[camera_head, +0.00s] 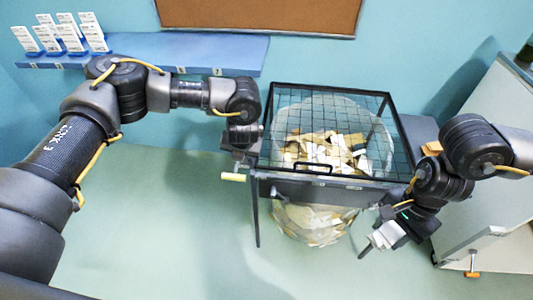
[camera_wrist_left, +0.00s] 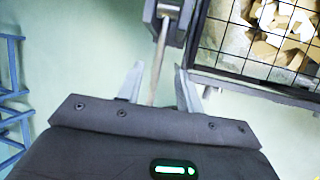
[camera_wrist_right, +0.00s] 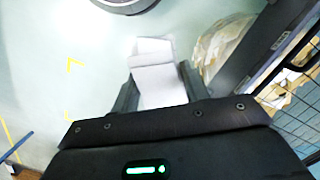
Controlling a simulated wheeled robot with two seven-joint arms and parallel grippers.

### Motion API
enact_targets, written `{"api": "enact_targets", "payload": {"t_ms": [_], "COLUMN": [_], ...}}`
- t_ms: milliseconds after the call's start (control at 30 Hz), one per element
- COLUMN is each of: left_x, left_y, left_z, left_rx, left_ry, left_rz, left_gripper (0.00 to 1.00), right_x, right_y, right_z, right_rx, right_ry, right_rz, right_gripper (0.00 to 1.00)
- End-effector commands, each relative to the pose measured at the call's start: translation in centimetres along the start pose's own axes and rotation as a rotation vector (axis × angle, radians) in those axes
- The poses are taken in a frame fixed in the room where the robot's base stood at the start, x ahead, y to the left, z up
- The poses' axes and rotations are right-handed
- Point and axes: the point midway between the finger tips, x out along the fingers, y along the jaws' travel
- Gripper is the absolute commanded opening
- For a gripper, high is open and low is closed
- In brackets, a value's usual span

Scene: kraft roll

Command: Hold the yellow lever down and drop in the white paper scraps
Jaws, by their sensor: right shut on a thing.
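The yellow lever (camera_head: 233,177) sticks out to the left at the front left corner of a black wire-topped bin (camera_head: 330,189). My left gripper (camera_head: 240,150) is just above the lever. In the left wrist view its fingers (camera_wrist_left: 157,80) stand apart, with a metal rod (camera_wrist_left: 160,50) running between them; I cannot tell whether they touch the lever. My right gripper (camera_head: 380,232) is shut on white paper scraps (camera_wrist_right: 158,80), held in front of the bin's right side. They also show in the head view (camera_head: 385,236).
A clear bag of brown and white scraps (camera_head: 320,150) hangs in the bin and bulges below its frame. A blue shelf (camera_head: 200,53) with white cards stands at the back left. A grey cabinet (camera_head: 490,200) stands at the right. The floor in front is clear.

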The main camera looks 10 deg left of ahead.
Motion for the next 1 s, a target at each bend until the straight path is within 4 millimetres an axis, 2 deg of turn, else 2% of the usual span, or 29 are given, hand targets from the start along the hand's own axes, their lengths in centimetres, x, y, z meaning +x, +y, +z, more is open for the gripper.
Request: {"api": "enact_targets", "payload": {"t_ms": [33, 200, 400, 600, 1000], "left_x": [-1.2, -4.8, -7.6, -8.4, -8.4], "left_y": [-0.1, -0.1, -0.1, -0.1, -0.1], "left_z": [0.1, 0.2, 0.1, 0.0, 0.1], "left_rx": [0.003, 0.005, 0.003, 0.002, 0.001], "left_ry": [-0.004, -0.008, -0.005, -0.002, -0.002], "left_rz": [-0.003, -0.002, -0.002, -0.001, -0.001], "left_gripper": [0.36, 0.36, 0.36, 0.36, 0.36], "right_x": [0.0, 0.0, 0.0, 0.0, 0.0], "right_y": [0.0, 0.0, 0.0, 0.0, 0.0], "right_z": [0.0, 0.0, 0.0, 0.0, 0.0], "right_rx": [0.0, 0.0, 0.0, 0.0, 0.001], "right_ry": [0.0, 0.0, 0.0, 0.0, 0.0], "right_rz": [0.0, 0.0, 0.0, 0.0, 0.0], "right_gripper": [0.19, 0.19, 0.19, 0.19, 0.19]}}
